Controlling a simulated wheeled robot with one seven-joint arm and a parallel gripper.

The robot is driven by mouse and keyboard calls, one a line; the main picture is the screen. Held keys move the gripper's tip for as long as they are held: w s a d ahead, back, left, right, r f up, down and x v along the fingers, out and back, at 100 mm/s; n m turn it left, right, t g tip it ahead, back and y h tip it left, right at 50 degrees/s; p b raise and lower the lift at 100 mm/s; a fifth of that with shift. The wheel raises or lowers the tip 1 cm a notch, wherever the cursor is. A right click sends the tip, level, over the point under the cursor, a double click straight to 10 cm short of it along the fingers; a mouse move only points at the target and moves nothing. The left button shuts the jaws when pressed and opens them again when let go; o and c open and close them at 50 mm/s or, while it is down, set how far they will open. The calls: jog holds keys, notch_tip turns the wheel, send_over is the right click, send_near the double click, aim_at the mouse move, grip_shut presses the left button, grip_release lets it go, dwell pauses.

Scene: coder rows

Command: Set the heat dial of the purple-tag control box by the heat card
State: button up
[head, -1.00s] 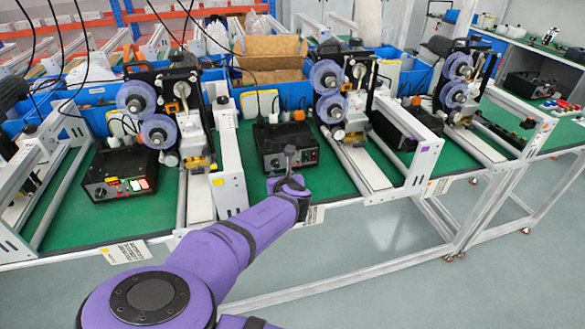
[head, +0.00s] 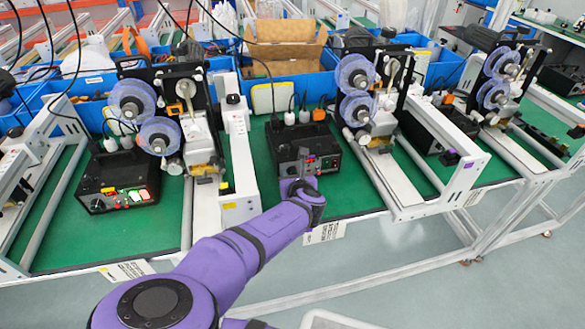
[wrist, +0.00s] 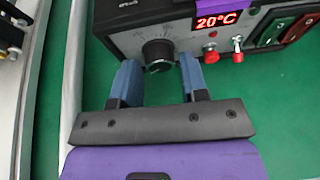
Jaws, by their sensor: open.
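The black control box (head: 285,137) stands on the green bench top in the middle of the head view, with my gripper (head: 305,160) at its front.
Another control box (head: 118,178) with an orange tag stands at left, and a third (head: 432,135) at right. White frames (head: 238,160) and reel machines (head: 350,90) flank the middle box. More cards (head: 126,270) are on the bench edge. Blue bins (head: 290,65) stand behind.

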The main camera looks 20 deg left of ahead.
jog(key=shift+w+a, duration=0.1)
jog(key=shift+w, duration=0.05)
jog(key=c, duration=0.6)
jog(key=shift+c, duration=0.2)
